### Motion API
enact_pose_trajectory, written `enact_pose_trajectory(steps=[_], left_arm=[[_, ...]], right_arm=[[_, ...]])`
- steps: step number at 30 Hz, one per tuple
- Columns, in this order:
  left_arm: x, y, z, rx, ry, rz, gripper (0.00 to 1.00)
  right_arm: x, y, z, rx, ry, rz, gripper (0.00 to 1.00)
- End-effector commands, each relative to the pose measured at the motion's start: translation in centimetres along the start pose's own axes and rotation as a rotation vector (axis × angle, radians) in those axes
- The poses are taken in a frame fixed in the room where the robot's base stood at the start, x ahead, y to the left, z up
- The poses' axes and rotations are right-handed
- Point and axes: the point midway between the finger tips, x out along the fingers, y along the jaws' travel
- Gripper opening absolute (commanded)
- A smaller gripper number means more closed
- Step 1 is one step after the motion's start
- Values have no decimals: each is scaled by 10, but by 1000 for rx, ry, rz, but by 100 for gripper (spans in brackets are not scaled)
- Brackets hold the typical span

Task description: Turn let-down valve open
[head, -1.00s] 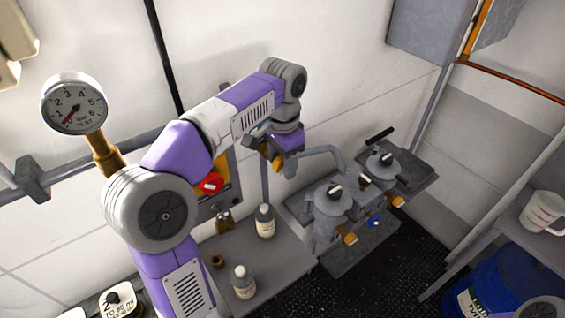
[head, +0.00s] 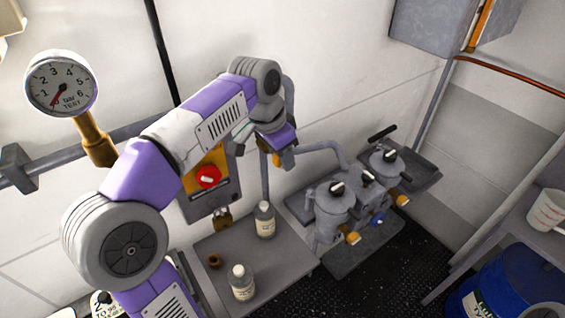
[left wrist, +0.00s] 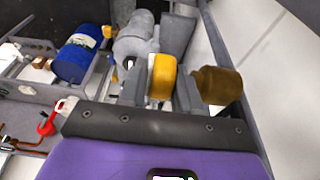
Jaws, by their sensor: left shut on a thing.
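A yellow valve handle (left wrist: 162,78) sits between the two grey fingers of my left gripper in the left wrist view, and the fingers are shut on it. In the head view my left gripper (head: 280,157) is beside the wall, at the left end of a curved grey pipe (head: 318,147), and a bit of yellow shows there. My wrist hides most of the handle and the valve body. A brown cylindrical part (left wrist: 218,85) shows just right of the fingers in the left wrist view. My right gripper is in neither view.
Twin grey filter housings (head: 333,205) with yellow handles stand right of the gripper. A yellow panel with a red knob (head: 208,177) is left. Two bottles (head: 264,220) stand on a grey shelf (head: 285,262) below. A pressure gauge (head: 61,84) reads low. A blue drum (head: 505,285) is lower right.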

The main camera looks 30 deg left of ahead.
Motion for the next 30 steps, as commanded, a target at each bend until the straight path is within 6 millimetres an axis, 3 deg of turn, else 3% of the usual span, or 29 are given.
enact_pose_trajectory(steps=[3, 9, 22, 23, 26, 30], left_arm=[[5, 0, 3, -1, 98, -2, 2], [3, 0, 3, 1, 205, -1, 2], [0, 0, 2, 1, 234, 1, 2], [0, 0, 2, 1, 234, 1, 36], [0, 0, 2, 1, 233, 1, 51], [0, 0, 2, 1, 233, 0, 53]], right_arm=[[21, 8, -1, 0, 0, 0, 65], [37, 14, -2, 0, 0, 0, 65], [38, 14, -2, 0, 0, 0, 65], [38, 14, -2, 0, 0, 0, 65], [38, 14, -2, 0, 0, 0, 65], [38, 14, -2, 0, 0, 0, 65]])
